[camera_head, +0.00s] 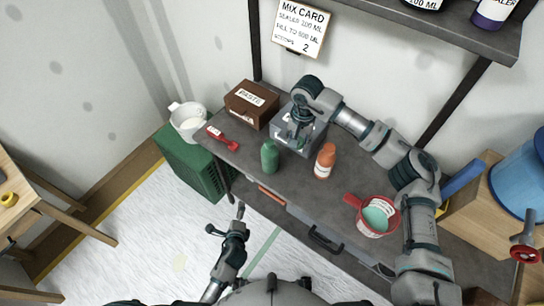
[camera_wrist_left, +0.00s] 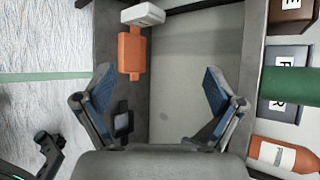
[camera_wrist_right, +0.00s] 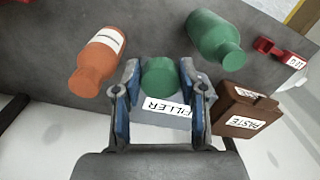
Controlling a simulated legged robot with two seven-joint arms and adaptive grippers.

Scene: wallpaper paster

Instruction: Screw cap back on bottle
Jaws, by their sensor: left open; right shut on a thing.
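The green bottle (camera_head: 270,157) stands upright on the grey bench; it also shows in the right wrist view (camera_wrist_right: 216,38) and at the right edge of the left wrist view (camera_wrist_left: 300,86). My right gripper (camera_head: 297,138) is shut on a round green cap (camera_wrist_right: 160,76), above or in front of the grey FILLER box (camera_wrist_right: 180,117) and apart from the bottle. In the head view the gripper hides the cap. My left gripper (camera_head: 226,219) is open and empty in front of the bench. An orange bottle with a white label (camera_head: 325,161) stands right of the green one.
A red pot (camera_head: 374,214) stands at the right. A shelf (camera_head: 440,22) overhangs the back. Bare bench lies around both bottles.

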